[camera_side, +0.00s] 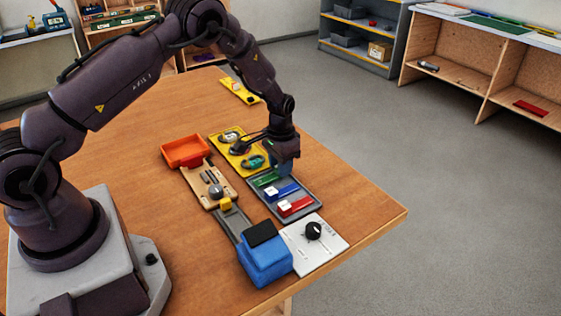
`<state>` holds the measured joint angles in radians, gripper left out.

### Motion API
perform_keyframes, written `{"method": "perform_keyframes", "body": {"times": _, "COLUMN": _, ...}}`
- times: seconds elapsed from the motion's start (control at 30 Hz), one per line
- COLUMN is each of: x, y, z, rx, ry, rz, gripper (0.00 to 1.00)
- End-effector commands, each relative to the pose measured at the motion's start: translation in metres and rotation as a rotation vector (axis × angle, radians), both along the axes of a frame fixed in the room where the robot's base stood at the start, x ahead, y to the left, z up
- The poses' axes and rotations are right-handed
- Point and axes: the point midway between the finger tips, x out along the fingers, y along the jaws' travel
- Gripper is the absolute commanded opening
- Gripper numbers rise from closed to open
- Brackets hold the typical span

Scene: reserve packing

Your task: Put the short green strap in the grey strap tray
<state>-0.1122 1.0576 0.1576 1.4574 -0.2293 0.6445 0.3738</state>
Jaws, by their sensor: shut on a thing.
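The grey strap tray (311,203) lies on the table near its right edge. A green strap (266,180) shows at the tray's far end, partly hidden by my gripper. My gripper (285,172) points down over that far end and is shut on the green strap; its fingertips are mostly hidden. I cannot tell whether the strap touches the tray floor. A blue strap (286,190) and a red strap (297,206), each with a white part, lie in the tray nearer the front.
A yellow tray (238,155) with coiled items stands behind the grey tray. An orange bin (184,151), a wooden board (204,183), a blue box (266,262) and a white panel with a black knob (318,247) stand close by. The table's right side is clear.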

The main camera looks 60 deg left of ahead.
Motion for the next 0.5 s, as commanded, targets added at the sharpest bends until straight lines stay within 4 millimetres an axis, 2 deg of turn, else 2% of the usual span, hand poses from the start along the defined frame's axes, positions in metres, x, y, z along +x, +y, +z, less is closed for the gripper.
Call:
{"method": "perform_keyframes", "body": {"times": 0.3, "x": 0.0000, "y": 0.0000, "z": -0.0029, "rx": 0.000, "ry": 0.000, "rz": 0.000, "gripper": 0.06}}
{"method": "perform_keyframes", "body": {"times": 0.33, "x": 0.0000, "y": 0.0000, "z": -0.0029, "rx": 0.000, "ry": 0.000, "rz": 0.000, "gripper": 0.32}}
{"method": "perform_keyframes", "body": {"times": 0.43, "x": 0.0000, "y": 0.0000, "z": -0.0028, "rx": 0.000, "ry": 0.000, "rz": 0.000, "gripper": 0.55}}
{"method": "perform_keyframes", "body": {"times": 0.47, "x": 0.0000, "y": 0.0000, "z": -0.0028, "rx": 0.000, "ry": 0.000, "rz": 0.000, "gripper": 0.60}}
{"method": "perform_keyframes", "body": {"times": 0.5, "x": 0.0000, "y": 0.0000, "z": -0.0028, "rx": 0.000, "ry": 0.000, "rz": 0.000, "gripper": 0.60}}
